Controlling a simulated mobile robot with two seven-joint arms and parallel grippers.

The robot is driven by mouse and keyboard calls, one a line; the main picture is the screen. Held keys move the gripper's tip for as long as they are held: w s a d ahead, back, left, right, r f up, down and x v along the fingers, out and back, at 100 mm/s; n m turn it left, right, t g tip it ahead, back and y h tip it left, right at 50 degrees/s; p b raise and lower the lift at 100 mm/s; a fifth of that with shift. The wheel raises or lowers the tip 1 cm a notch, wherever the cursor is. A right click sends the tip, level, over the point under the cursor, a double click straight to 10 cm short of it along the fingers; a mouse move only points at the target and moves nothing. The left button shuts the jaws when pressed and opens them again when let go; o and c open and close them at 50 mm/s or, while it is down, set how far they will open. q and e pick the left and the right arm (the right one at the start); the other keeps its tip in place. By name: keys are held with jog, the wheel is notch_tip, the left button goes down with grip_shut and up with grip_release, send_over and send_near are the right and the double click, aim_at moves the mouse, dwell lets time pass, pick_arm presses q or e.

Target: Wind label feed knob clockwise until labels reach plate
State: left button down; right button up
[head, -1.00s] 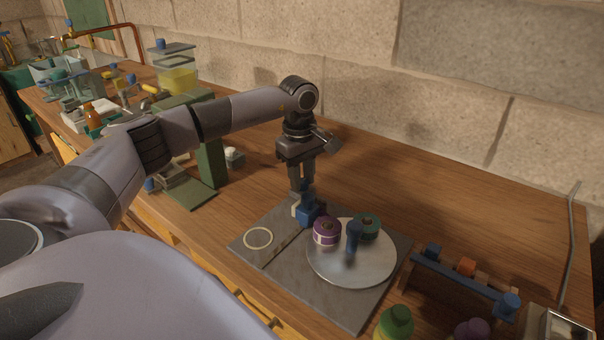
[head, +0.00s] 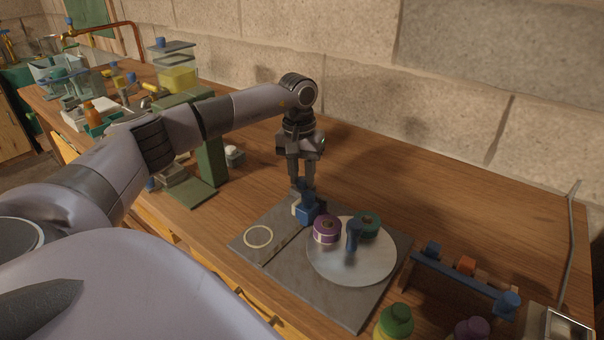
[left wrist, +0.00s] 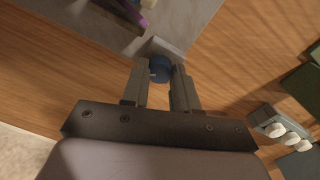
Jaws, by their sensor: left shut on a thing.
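My left gripper (head: 302,183) points down over the back corner of a grey base plate (head: 277,262). Its fingers are shut on a small blue knob (left wrist: 160,68), which shows between the fingertips in the left wrist view. A blue block (head: 309,212) stands just below and in front of the fingers. A pale round disc (head: 352,272) on the base carries a purple roll (head: 327,229), a green roll (head: 367,224) and a blue upright peg (head: 353,237). A pale ring mark (head: 258,237) lies on the base's left part. My right gripper is not in view.
A rack (head: 455,284) with blue and orange pieces stands at right. A green-topped bottle (head: 396,320) is at the front edge. A green stand (head: 211,150) is left of the gripper. The wooden bench behind the base is clear.

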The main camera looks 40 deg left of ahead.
aim_at(301, 178)
pick_arm(q)
jog(key=shift+m, duration=2.1)
jog(key=c, duration=0.9)
grip_release()
jog(key=shift+o, duration=0.2)
jog(key=shift+r, duration=0.1)
notch_tip(301, 178, up, 7)
jog(key=shift+a+b, duration=0.15)
jog(key=shift+b, duration=0.3)
